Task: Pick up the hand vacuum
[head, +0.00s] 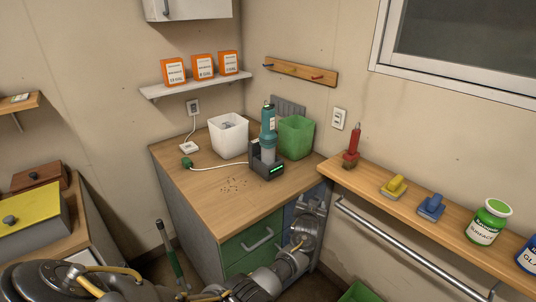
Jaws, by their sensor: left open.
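The hand vacuum (268,130), teal with a clear grey-blue lower part, stands upright in a dark charging dock (266,170) with a green light strip. The dock is on the wooden counter (205,182) in the corner. My left gripper (316,203) is open and empty, low in front of the cabinet, to the right of and below the vacuum, and apart from it. My right gripper is not in view.
A white bin (228,136) stands left of the vacuum and a green bin (296,137) right behind it. Crumbs (235,185) lie on the otherwise clear counter front. A right-hand ledge (395,205) holds brushes and jars above a metal rail (400,250).

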